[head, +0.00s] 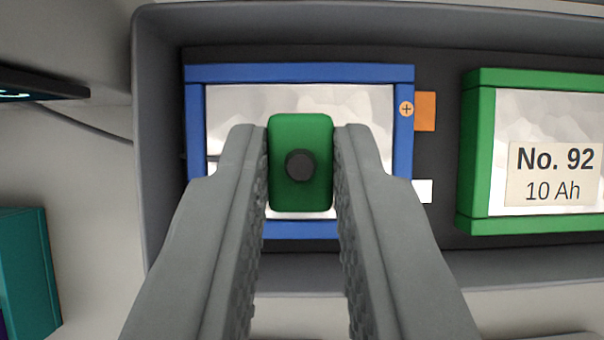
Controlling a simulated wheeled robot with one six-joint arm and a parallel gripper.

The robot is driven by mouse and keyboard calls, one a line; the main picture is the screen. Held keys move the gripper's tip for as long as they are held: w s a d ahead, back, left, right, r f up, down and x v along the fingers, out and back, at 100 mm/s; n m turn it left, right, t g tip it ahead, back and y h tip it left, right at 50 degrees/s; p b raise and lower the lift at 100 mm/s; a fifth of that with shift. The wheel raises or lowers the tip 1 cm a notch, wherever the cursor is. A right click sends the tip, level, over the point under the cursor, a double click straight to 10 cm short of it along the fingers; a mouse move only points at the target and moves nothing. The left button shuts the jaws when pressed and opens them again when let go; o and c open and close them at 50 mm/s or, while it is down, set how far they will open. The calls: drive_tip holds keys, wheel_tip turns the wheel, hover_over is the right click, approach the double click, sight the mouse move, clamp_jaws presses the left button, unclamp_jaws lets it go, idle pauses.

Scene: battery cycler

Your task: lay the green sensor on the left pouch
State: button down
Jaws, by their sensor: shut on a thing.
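The green sensor (301,135) is a small rounded block with a dark round knob on its face. My gripper (301,165) is shut on it, with one grey finger on each side. The left pouch (230,105) is a silvery cell in a blue frame with an orange tab marked with a plus and a white tab on its right side. The sensor appears in front of the middle of this pouch. I cannot tell whether it touches the pouch. The fingers and sensor hide the pouch's lower middle part.
Both pouches lie in a dark grey tray (160,150) with raised walls. The right pouch (540,110) has a green frame and a label reading "No. 92, 10 Ah". A teal box (28,275) stands outside the tray at left, below a dark device (40,84) with a cable.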

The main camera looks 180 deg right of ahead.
drive_tip(key=shift+f, duration=2.7)
drive_tip(key=shift+f, duration=0.65)
drive_tip(key=c, duration=1.3)
unclamp_jaws()
drive_tip(key=shift+o, duration=0.2)
drive_tip(key=v, duration=1.7)
drive_tip(key=s+a+r+t, duration=0.1)
drive_tip(key=s+a+t, duration=0.2)
drive_tip(key=s, duration=0.7)
drive_tip(key=s+a+t, duration=0.4)
drive_tip(key=s+a, duration=0.2)
drive_tip(key=s, duration=0.5)
drive_tip(key=s+a+r+t, duration=0.1)
drive_tip(key=s+a+t, duration=0.2)
drive_tip(key=s, duration=0.7)
drive_tip(key=shift+s+a+r+t, duration=0.3)
drive_tip(key=shift+s+a+t, duration=0.1)
drive_tip(key=shift+a, duration=0.55)
